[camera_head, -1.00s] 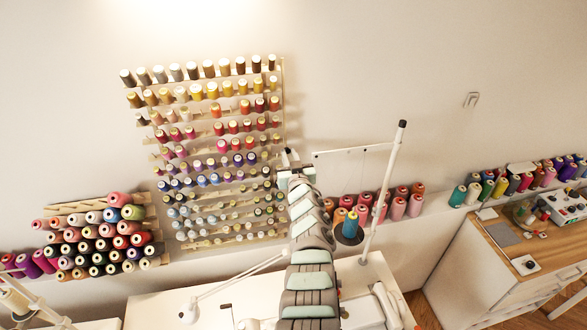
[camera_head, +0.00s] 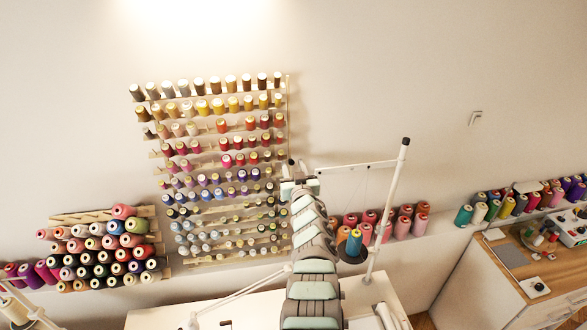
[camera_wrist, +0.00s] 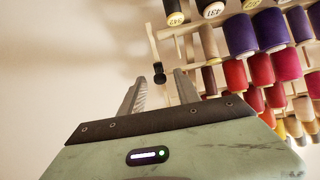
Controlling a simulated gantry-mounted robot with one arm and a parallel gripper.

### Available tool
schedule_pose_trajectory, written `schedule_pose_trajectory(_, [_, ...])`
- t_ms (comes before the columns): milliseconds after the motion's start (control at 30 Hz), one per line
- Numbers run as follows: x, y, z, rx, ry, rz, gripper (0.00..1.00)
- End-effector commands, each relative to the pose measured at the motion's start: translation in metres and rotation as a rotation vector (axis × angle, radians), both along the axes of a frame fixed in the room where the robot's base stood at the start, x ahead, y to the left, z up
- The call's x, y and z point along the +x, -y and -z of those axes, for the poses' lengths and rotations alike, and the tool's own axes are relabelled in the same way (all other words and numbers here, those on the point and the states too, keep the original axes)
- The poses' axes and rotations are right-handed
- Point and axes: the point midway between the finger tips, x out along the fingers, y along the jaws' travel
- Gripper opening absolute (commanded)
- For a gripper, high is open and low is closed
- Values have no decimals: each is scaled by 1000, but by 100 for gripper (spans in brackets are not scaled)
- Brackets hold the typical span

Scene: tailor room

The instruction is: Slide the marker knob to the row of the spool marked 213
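The thread rack (camera_head: 288,105) stands against the wall with many rows of coloured spools. A small black knob (camera_wrist: 158,74) shows in the wrist view beside the rack, in line with the gap between my fingertips. My gripper (camera_wrist: 158,92) has its two grey fingers apart, with nothing visibly held. I cannot tell whether the fingers are around the knob or short of it. In the head view my gripper (camera_head: 297,183) is at the rack's right edge, level with the middle-lower rows. Some spool end labels (camera_wrist: 212,11) show numbers in the wrist view; I cannot make out 213.
A white post (camera_head: 388,210) with a crossbar stands right of my arm, close to it. Cone spools (camera_head: 405,222) stand on the ledge behind it. A pile of spools (camera_head: 105,245) is at the left.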

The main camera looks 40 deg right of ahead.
Motion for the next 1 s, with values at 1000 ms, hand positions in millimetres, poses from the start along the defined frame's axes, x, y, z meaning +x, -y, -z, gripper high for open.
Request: schedule_pose_trajectory(1000, [-67, -35, 1, 1, -3, -1, 39])
